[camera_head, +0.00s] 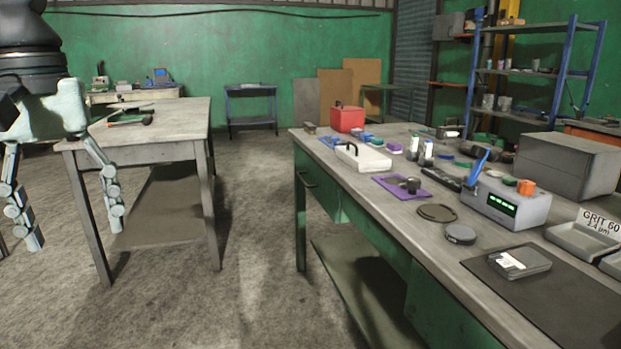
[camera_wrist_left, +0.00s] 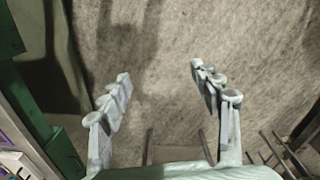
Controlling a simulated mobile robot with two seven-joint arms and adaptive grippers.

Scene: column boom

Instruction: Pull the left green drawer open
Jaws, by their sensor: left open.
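The left green drawer (camera_head: 325,197) is under the top of the long workbench (camera_head: 408,206), near its far left end. Its front looks flush with the bench, and a dark bar handle (camera_head: 307,180) is on it. My left gripper (camera_head: 76,235) hangs at the far left of the head view, fingers pointing down and spread wide, with nothing between them. It is well apart from the drawer. In the left wrist view the open fingers (camera_wrist_left: 160,78) are over bare floor, and green bench parts (camera_wrist_left: 22,100) show at the left edge. My right gripper is not in view.
A second table (camera_head: 180,125) with a lower shelf stands at the left, close to my left gripper. Concrete floor (camera_head: 255,230) lies clear between the tables. The workbench holds a red box (camera_head: 347,119), a white tray (camera_head: 362,158) and a grey meter (camera_head: 508,205).

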